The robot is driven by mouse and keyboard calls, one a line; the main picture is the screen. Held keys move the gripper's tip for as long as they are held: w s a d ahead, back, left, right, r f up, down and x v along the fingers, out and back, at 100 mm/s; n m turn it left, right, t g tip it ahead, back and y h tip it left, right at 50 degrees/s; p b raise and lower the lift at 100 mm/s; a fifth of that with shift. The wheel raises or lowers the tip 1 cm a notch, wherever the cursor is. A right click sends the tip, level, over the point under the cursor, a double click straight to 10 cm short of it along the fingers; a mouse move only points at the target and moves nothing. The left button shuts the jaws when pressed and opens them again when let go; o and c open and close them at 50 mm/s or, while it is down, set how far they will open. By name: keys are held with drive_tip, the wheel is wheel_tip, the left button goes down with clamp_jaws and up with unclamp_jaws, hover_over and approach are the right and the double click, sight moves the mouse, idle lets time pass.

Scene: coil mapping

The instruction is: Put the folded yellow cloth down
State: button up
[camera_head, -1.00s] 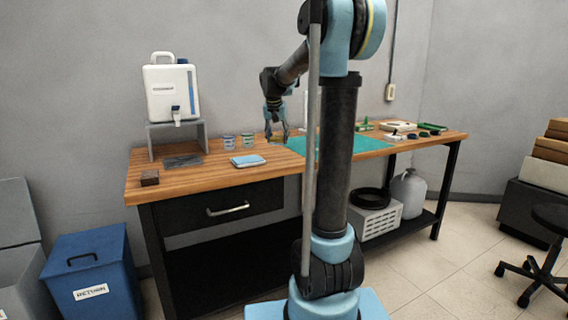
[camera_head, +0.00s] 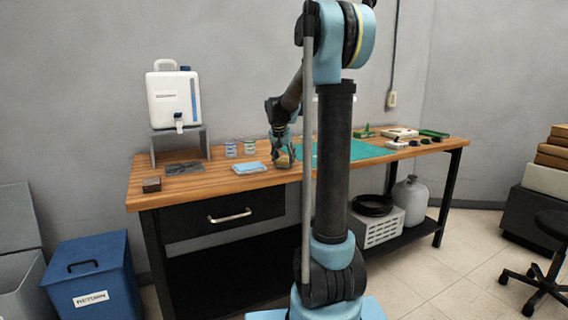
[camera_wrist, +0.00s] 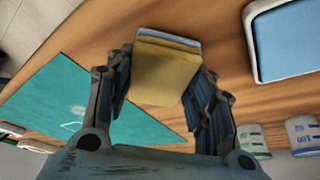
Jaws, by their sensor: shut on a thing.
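The folded yellow cloth (camera_wrist: 165,75) sits between the fingers of my gripper (camera_wrist: 163,85) in the wrist view, with a narrow greyish-blue strip along its far edge. My gripper is shut on it, one finger on each side. In the head view my gripper (camera_head: 284,160) is over the workbench, just right of the blue-topped tray, and a bit of yellow cloth (camera_head: 283,160) shows between its fingers. I cannot tell whether the cloth touches the wood below it.
The wooden bench (camera_head: 210,187) has a white-rimmed blue tray (camera_head: 250,168) and two small cups (camera_head: 231,149) to the left. A green mat (camera_head: 372,151) lies to the right. A white dispenser (camera_head: 170,100) stands at the back left. Bare wood shows around my gripper.

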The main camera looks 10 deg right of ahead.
drive_tip(key=shift+f, duration=0.4)
drive_tip(key=shift+f, duration=0.15)
drive_tip(key=shift+s+f, duration=0.15)
drive_tip(key=shift+s, duration=0.05)
drive_tip(key=shift+s+f, duration=0.15)
drive_tip(key=shift+s, duration=0.05)
drive_tip(key=shift+c, duration=0.2)
drive_tip(key=o, duration=0.9)
drive_tip(key=shift+o, duration=0.8)
drive_tip(key=shift+w+f, duration=0.55)
drive_tip(key=shift+w, duration=0.05)
drive_tip(key=shift+s+r, duration=0.25)
drive_tip(key=shift+r, duration=0.05)
drive_tip(key=shift+r, duration=0.15)
